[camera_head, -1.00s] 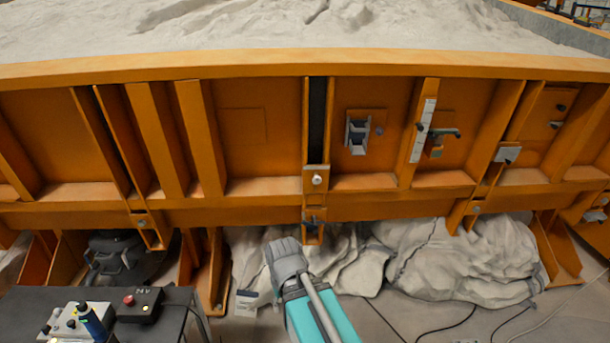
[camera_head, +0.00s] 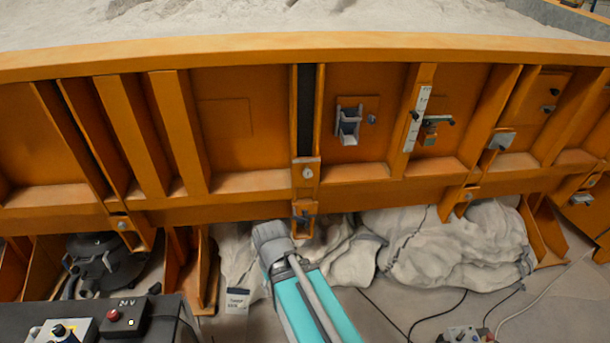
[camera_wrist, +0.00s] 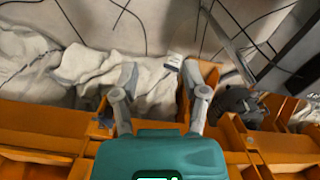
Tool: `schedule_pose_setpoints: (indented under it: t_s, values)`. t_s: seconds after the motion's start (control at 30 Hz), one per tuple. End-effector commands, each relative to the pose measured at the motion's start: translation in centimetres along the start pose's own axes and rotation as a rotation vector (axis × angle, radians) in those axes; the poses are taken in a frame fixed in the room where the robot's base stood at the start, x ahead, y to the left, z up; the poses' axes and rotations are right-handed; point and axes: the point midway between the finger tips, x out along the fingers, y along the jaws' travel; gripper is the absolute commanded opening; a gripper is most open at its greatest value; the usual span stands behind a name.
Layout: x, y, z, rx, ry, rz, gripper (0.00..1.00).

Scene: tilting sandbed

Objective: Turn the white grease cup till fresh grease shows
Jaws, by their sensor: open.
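A small pale round fitting (camera_head: 308,173), which looks like the white grease cup, sits on a plate at the foot of the dark vertical strip on the orange bed wall in the head view. No grease can be made out on it. My gripper (camera_wrist: 158,67) shows in the wrist view with its two grey fingers spread and nothing between them. Beyond the fingers are pale sheeting and floor. In the head view my teal and grey arm reaches up from below, its grey end just under the plate; the fingers are hidden there.
Orange ribs (camera_head: 174,130) stand out from the wall. A grey bracket (camera_head: 348,125) and a handle with a padlock (camera_head: 431,131) are to the right. Bunched sheeting (camera_head: 450,240) and cables lie below. A dark cart with a control box (camera_head: 126,317) stands at lower left.

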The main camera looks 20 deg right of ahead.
Motion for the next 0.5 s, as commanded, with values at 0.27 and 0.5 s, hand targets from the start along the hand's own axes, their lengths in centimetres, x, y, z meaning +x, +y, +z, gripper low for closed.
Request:
schedule_pose_setpoints:
  t_s: [0.27,0.5]
  values:
    - [0.5,1.1,-1.1,-0.022,0.038,0.037,0.87]
    - [1.5,6.9,-5.9,-0.145,0.196,0.231,0.87]
